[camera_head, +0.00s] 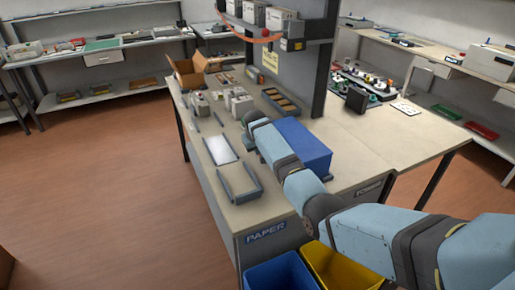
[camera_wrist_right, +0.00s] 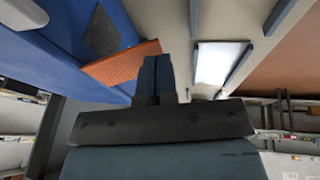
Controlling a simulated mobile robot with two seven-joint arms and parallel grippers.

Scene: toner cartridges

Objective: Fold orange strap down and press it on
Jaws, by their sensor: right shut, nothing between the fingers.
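My right gripper (camera_wrist_right: 154,72) is shut and empty in the right wrist view. An orange ridged strap (camera_wrist_right: 112,64) shows just left of its fingers and runs to the side of a blue box (camera_wrist_right: 50,58). Whether the fingers touch the strap I cannot tell. A dark grey patch (camera_wrist_right: 101,31) is on the blue box. In the head view the blue box (camera_head: 304,145) sits on the bench behind my right arm, which hides part of it; the strap cannot be made out there. My left gripper is not in view.
A white sheet (camera_head: 219,149) and a grey frame (camera_head: 240,186) lie on the bench (camera_head: 270,210) left of my arm. Grey cartridges (camera_head: 240,104) and an open cardboard box (camera_head: 190,72) stand farther back. Blue (camera_head: 280,272) and yellow (camera_head: 345,272) bins are at the near end.

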